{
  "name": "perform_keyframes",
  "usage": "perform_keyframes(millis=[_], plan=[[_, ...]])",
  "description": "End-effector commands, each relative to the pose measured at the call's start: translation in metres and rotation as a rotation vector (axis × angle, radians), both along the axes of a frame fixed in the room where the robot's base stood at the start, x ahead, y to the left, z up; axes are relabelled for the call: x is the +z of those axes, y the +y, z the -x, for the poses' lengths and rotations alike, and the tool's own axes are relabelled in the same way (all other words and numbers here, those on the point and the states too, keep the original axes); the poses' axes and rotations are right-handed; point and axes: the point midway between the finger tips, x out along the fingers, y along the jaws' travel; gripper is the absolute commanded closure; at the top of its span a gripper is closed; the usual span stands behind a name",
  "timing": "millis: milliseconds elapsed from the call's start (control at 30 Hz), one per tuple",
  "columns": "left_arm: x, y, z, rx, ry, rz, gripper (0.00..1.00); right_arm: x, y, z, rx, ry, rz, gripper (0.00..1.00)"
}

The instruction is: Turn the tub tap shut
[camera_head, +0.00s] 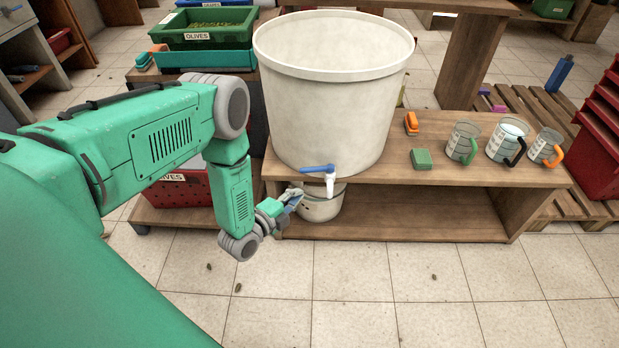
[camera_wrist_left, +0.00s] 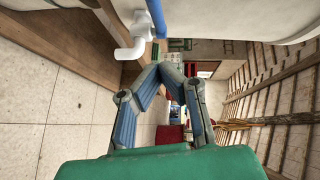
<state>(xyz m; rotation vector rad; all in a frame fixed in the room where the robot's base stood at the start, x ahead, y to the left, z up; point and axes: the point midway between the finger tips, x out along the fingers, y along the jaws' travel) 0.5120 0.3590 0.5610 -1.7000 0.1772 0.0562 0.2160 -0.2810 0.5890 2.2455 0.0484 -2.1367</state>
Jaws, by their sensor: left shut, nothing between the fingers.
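The large cream tub (camera_head: 325,100) stands on the wooden bench. Low on its front is a tap with a white spout (camera_head: 330,184) and a blue handle (camera_head: 317,168), which lies crosswise and reaches left of the spout. In the left wrist view, the white spout (camera_wrist_left: 132,42) and blue handle (camera_wrist_left: 157,18) show at the top. My left gripper (camera_head: 294,197) is shut and empty, just left of and below the tap, apart from it. Its blue-padded fingers (camera_wrist_left: 163,70) come together in the wrist view. My right gripper is not in view.
A cream pot (camera_head: 321,207) sits below the tap. On the bench (camera_head: 460,174) stand several measuring jugs (camera_head: 505,142), a green block (camera_head: 421,159) and an orange-topped brush (camera_head: 411,122). Crates of olives (camera_head: 203,38) stand at the back left.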

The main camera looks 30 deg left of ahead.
Motion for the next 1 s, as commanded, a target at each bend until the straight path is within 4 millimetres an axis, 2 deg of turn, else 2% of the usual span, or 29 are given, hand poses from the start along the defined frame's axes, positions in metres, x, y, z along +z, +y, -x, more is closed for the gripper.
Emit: perform_keyframes(millis=[100,267,400,600,1000], plan=[[-0.005,-0.002,-0.028,0.001,-0.006,0.000,1.00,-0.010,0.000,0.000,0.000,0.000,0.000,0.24],[-0.009,-0.005,-0.060,0.001,-0.006,0.001,1.00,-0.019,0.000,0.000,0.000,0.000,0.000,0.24],[-0.014,0.010,-0.076,0.003,-0.004,0.000,1.00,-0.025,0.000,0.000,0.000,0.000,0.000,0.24],[-0.016,0.019,-0.088,0.000,-0.002,0.002,1.00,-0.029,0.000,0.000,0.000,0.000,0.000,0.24],[-0.015,0.022,-0.089,-0.003,-0.001,0.001,1.00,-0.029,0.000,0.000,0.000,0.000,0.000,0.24]])
